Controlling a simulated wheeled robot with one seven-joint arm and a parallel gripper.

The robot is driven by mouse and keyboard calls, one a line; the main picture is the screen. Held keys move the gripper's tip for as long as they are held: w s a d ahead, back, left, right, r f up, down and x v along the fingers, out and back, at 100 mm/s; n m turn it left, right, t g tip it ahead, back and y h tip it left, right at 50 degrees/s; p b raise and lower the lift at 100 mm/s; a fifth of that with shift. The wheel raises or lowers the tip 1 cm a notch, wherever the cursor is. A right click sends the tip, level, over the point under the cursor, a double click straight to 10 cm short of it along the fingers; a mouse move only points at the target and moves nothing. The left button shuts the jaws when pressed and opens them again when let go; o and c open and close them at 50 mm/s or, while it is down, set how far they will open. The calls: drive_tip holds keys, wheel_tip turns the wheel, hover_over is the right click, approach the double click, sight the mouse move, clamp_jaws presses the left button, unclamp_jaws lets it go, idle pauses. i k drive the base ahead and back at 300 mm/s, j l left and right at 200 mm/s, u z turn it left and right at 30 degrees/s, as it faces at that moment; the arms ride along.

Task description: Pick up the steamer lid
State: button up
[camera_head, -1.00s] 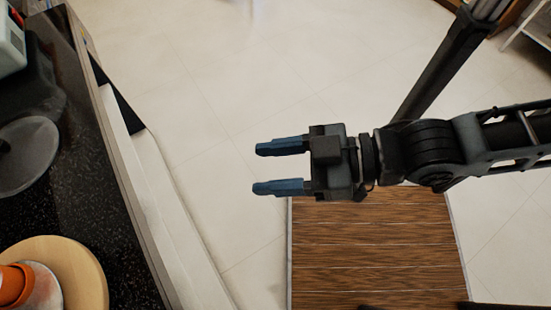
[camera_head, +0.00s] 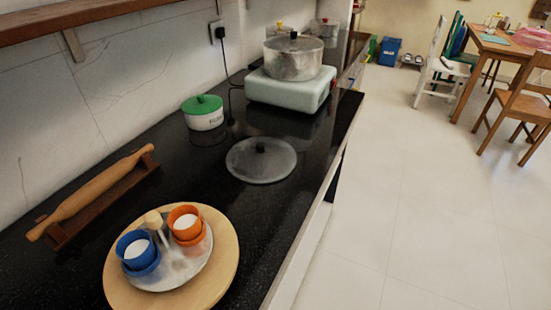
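A round grey metal lid (camera_head: 243,163) with a small black knob lies flat on the black countertop, apart from the pot and stove. It looks like the steamer lid. A metal pot (camera_head: 290,62) with its own dark-knobbed lid stands on a pale green stove (camera_head: 286,90) farther back; which lid is the steamer's I cannot tell for sure. My gripper is outside the current view.
A round wooden board (camera_head: 222,262) bears a metal plate with blue and orange cups. A rolling pin (camera_head: 105,188) on a wooden stand and a green-lidded container (camera_head: 203,114) sit along the wall. The pale tiled floor (camera_head: 400,220) right of the counter is clear.

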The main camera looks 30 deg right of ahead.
sight(256, 160)
drive_tip(key=u, duration=1.4)
drive_tip(key=z, duration=1.5)
drive_tip(key=u, duration=0.5)
drive_tip(key=l+u, duration=0.7)
drive_tip(key=u, duration=0.25)
drive_tip(key=l+u, duration=0.45)
drive_tip(key=k+l+u, duration=0.1)
drive_tip(key=l+u, duration=0.15)
drive_tip(key=u, duration=0.2)
drive_tip(key=k+l+u, duration=0.2)
drive_tip(key=k+l, duration=0.15)
drive_tip(key=l, duration=0.35)
drive_tip(key=k+l+u, duration=0.15)
drive_tip(key=k+l, duration=0.25)
drive_tip(key=l, duration=0.2)
drive_tip(key=k+l+u, duration=0.2)
drive_tip(key=k+l, duration=0.25)
drive_tip(key=l, duration=0.15)
